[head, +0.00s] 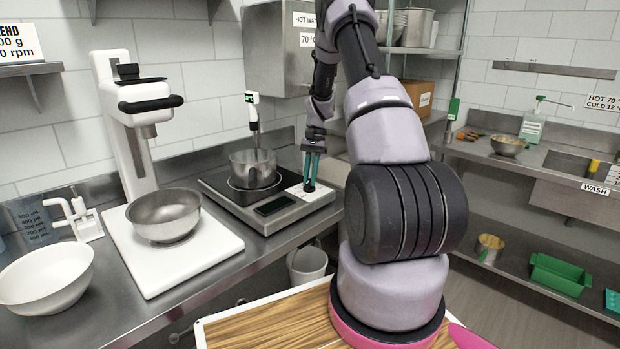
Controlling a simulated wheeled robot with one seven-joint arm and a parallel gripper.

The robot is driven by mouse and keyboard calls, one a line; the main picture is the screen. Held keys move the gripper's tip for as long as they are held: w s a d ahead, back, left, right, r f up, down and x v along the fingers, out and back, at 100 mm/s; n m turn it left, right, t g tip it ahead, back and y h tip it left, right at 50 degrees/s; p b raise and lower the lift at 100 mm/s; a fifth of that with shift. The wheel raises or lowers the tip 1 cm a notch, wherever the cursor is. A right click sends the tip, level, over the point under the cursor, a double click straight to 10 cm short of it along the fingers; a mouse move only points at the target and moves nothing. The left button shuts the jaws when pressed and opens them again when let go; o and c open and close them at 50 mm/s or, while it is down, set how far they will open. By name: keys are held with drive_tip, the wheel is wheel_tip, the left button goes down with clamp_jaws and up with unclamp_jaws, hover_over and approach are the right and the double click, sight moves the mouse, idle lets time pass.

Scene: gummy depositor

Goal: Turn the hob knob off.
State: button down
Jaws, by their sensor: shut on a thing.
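The hob (222,191) is a flat steel and black unit on the counter, right of centre-left in the head view. A steel pot (252,170) stands on its round plate. The hob knob (308,187) is a small dark knob on the white panel at the hob's right front. My gripper (311,180) points down over it, with its teal fingers shut on the knob. The fingers partly hide the knob, and its turn position cannot be read.
A thermometer probe (253,112) with a green display stands in the pot. A stand mixer (133,125) with a steel bowl (165,215) is to the left, beside a white bowl (47,278). A grey bucket (307,264) is below the counter. A wall box (278,60) hangs behind the hob.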

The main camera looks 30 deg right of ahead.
drive_tip(key=c, duration=0.9)
unclamp_jaws()
drive_tip(key=shift+o, duration=0.2)
drive_tip(key=v, duration=1.1)
